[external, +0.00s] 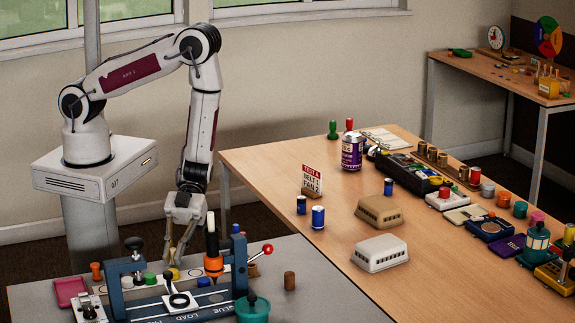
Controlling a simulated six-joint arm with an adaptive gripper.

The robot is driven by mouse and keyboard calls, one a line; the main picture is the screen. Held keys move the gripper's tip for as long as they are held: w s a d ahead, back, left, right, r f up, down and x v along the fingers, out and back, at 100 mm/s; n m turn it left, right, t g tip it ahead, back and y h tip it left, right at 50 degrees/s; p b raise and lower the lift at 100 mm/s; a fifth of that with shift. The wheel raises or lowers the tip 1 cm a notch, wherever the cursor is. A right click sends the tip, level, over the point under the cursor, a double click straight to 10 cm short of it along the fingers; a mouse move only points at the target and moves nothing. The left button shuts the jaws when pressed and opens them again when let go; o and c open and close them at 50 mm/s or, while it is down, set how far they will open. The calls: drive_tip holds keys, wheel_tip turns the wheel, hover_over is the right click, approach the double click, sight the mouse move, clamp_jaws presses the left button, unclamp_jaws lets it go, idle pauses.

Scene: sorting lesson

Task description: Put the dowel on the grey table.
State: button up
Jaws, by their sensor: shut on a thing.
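My gripper (178,262) points down over the grey table (330,298), behind the blue glue press. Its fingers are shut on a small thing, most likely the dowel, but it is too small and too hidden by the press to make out. I cannot tell whether it touches the table.
The blue press (150,300) with an orange-and-black handle (213,262) stands close in front of my gripper. A teal pot (252,308), pink tray (72,291) and several small coloured pieces surround it. The grey table's right part is clear. A crowded wooden table (285,165) adjoins behind.

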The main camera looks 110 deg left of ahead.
drive_tip(key=shift+f, duration=0.3)
drive_tip(key=o, duration=0.7)
drive_tip(key=shift+c, duration=0.2)
drive_tip(key=shift+r, duration=0.2)
drive_tip(key=v, duration=1.2)
idle(0.6)
